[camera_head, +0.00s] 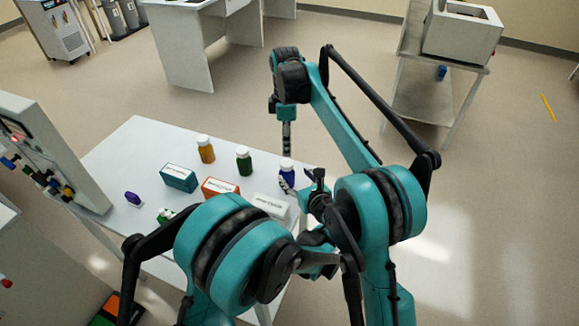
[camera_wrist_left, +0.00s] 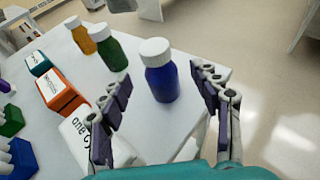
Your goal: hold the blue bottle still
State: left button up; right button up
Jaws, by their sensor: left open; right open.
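The blue bottle (camera_head: 287,174) with a white cap stands upright near the right edge of the white table. It also shows in the left wrist view (camera_wrist_left: 162,82), between the two fingers with a gap on each side. My left gripper (camera_head: 301,182) is open beside the bottle, on its near right side in the head view. My right gripper (camera_head: 286,136) is open, points down and looks to be above or beyond the bottle. Its fingers are seen edge-on. The bottle's lower part is partly hidden by a left finger in the head view.
On the table (camera_head: 120,160) stand a green bottle (camera_head: 244,160), an orange bottle (camera_head: 206,150), a teal box (camera_head: 179,178), an orange box (camera_head: 219,188) and a white box (camera_head: 271,207). A purple item (camera_head: 133,199) lies left. Open floor is to the right.

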aim_at(289, 171)
pick_arm(q)
jog(key=shift+x, duration=3.55)
jog(key=shift+a, duration=0.15)
jog(key=shift+s, duration=0.1)
grip_shut()
